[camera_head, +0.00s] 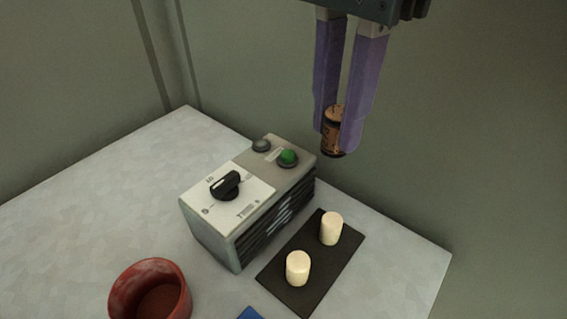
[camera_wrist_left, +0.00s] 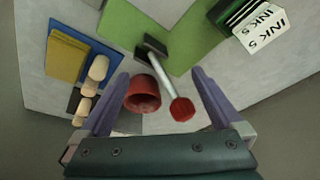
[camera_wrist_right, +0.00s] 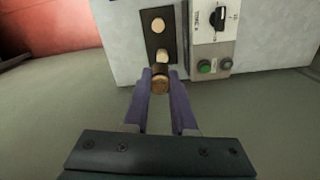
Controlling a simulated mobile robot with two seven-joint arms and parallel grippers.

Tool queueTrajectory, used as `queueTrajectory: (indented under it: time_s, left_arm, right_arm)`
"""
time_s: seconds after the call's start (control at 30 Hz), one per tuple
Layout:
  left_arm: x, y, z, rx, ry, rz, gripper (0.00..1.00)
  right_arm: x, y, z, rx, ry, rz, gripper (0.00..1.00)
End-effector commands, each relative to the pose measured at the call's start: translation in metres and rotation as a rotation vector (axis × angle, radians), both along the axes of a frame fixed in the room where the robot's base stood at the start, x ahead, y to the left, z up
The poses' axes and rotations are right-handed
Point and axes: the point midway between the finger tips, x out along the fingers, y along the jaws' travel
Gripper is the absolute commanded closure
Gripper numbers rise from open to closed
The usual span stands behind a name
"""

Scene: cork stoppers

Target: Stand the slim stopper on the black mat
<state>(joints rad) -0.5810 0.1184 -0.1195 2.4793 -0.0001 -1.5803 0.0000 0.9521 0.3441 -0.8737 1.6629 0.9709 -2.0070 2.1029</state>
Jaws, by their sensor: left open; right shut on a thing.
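My right gripper (camera_head: 340,135) is shut on a brown cork stopper with dark ends (camera_head: 333,130), held roughly upright in the air behind the black mat (camera_head: 320,262). In the right wrist view the held stopper (camera_wrist_right: 160,83) sits between the fingertips. Two pale stoppers stand on the mat, one at its near end (camera_head: 298,268) and one at its far end (camera_head: 331,229). The middle between them is bare. My left gripper (camera_wrist_left: 156,82) is open and empty; it shows only in its own wrist view.
A timer box (camera_head: 238,200) with a knob and green button stands left of the mat. A red cup (camera_head: 125,295) is nearer.

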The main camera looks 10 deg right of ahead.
Motion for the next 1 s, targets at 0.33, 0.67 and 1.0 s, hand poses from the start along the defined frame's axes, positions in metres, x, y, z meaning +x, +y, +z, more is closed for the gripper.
queueTrajectory:
  time_s: [0.33,0.67,1.0]
  left_arm:
    - [0.0,0.0,-0.026,0.0,-0.001,0.0,0.0]
    - [0.0,0.0,-0.04,0.0,-0.002,0.0,0.0]
    - [0.0,0.0,-0.052,0.0,-0.002,-0.001,0.0]
  right_arm:
    - [-0.001,0.0,-0.076,-0.003,0.007,-0.014,1.0]
    - [0.0,0.0,-0.153,-0.003,0.003,-0.012,1.0]
    - [0.0,0.001,-0.196,-0.002,0.004,-0.011,1.0]
